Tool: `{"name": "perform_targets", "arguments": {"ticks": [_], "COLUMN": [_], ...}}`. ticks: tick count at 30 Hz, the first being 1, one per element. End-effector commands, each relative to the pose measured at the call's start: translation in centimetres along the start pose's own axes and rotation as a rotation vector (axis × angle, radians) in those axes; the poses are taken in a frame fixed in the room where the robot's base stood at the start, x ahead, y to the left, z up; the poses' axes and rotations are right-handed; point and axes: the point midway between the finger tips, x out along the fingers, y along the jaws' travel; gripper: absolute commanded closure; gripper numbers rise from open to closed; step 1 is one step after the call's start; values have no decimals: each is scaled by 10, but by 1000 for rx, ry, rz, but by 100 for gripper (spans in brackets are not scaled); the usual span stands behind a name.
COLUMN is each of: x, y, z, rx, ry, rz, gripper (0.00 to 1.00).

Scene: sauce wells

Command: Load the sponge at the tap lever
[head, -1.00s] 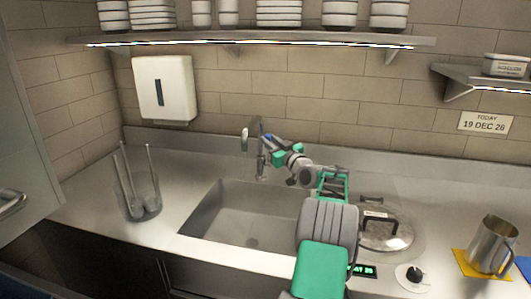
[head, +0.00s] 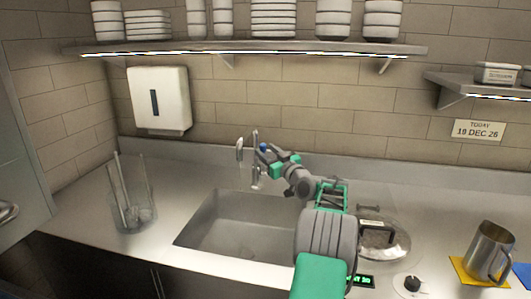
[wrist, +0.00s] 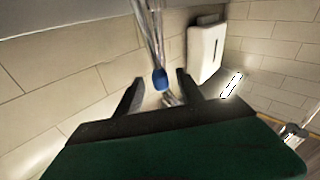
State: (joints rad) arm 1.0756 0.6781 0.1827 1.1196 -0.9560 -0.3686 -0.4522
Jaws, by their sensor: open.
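The tap (head: 255,172) is a slim chrome column with a curved spout behind the sink. A blue-tipped part, which looks like the tap lever (wrist: 160,79), shows in the wrist view between my fingers. My gripper (wrist: 158,76) is open, with one dark finger on each side of the blue tip. I cannot tell whether either finger touches it. In the head view my gripper is small beside the tap, partly hidden by my wrist. I cannot make out a sponge in either view.
The sink basin (head: 235,225) lies below my arm. A clear container with rods (head: 131,205) stands on the left counter. A lidded pan (head: 388,248) and a steel jug (head: 488,250) are on the right. A paper dispenser (head: 159,100) hangs on the wall below the dish shelf (head: 240,47).

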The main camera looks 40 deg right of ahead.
Motion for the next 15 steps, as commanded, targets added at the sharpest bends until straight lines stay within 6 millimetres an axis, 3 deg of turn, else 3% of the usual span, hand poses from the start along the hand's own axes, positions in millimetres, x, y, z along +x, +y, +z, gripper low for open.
{"name": "perform_targets", "arguments": {"ticks": [6,9,15], "x": [-47,-61,-67], "y": [1,1,0], "z": [2,1,1], "rx": [1,1,1], "ry": [0,0,0], "rz": [5,3,1], "gripper": [55,55,55]}}
